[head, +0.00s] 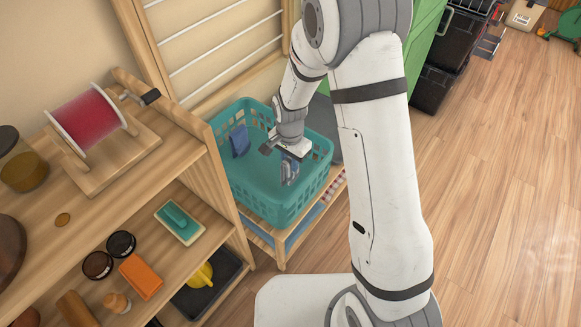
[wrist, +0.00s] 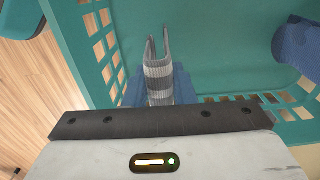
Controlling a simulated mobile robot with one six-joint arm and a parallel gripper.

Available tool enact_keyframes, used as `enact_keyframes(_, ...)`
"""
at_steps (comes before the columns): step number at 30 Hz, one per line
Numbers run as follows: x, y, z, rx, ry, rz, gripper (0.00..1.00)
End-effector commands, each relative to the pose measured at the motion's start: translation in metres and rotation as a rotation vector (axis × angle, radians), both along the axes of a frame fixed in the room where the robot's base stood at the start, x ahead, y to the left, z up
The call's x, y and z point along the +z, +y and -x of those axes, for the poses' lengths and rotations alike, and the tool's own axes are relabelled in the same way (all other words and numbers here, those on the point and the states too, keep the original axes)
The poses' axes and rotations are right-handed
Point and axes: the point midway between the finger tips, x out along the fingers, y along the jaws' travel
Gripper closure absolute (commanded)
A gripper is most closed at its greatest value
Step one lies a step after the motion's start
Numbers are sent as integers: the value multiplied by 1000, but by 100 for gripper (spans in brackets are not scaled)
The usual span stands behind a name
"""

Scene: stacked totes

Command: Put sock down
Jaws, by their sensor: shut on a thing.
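My gripper (head: 287,160) points down into the teal basket (head: 262,207), shut on a grey striped sock (head: 291,174). In the wrist view the striped sock (wrist: 158,78) stands out beyond the dark edge of my gripper, its far end split into two thin edges. Blue material (wrist: 183,88) shows on both sides of it; I cannot tell what it is. The sock is inside the basket's outline; whether it touches the floor of the basket is unclear. A blue sock-like cloth (head: 239,141) lies at the basket's far left wall, and also shows in the wrist view (wrist: 298,46).
The basket stands on a low wooden rack (head: 287,244). A wooden shelf (head: 150,175) with a red spool (head: 88,118), a brush (head: 179,221) and other small items stands close on the left. Black totes (head: 436,88) stand at the back right. The wooden floor on the right is clear.

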Motion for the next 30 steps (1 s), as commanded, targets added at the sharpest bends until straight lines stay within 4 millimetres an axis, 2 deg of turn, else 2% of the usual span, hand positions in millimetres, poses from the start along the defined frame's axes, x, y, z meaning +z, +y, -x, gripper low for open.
enact_keyframes(1, -12, 0, 1, 1, 3, 1, 98)
enact_keyframes(3, -20, 1, 1, 2, 3, 0, 98)
enact_keyframes(14, -23, 1, 1, 3, 1, 1, 98)
enact_keyframes(15, -22, 1, 0, 3, 0, 0, 75)
enact_keyframes(21, -22, 1, 1, 3, 0, 0, 59)
enact_keyframes(23, -22, 1, 1, 3, 0, 0, 55)
enact_keyframes(30, -20, 2, 1, 4, 0, 0, 55)
